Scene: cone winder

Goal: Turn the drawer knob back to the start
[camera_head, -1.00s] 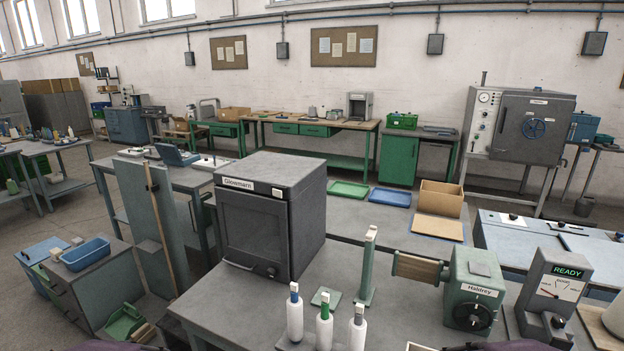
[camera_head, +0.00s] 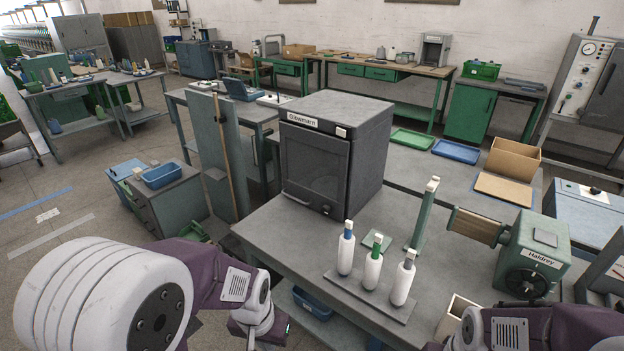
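No thing in view is labelled as the drawer knob. A dark grey box (camera_head: 365,165) labelled Glowmarn stands on the grey workbench; a small round knob (camera_head: 326,209) sits low on its front. A grey drawer cabinet (camera_head: 178,205) stands on the floor to the left; I cannot make out a knob on it. The green Haldrey machine (camera_head: 540,248) at the right has a dark round handwheel (camera_head: 527,283). My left arm reaches in at the lower left and my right arm shows at the lower right. Neither gripper's fingers are in view.
Three white bobbins with blue, green and grey tops stand on a grey plate (camera_head: 350,287) at the bench front. A green post (camera_head: 424,215) stands behind them. A blue bin (camera_head: 313,303) sits under the bench. Floor is open at the left (camera_head: 60,180).

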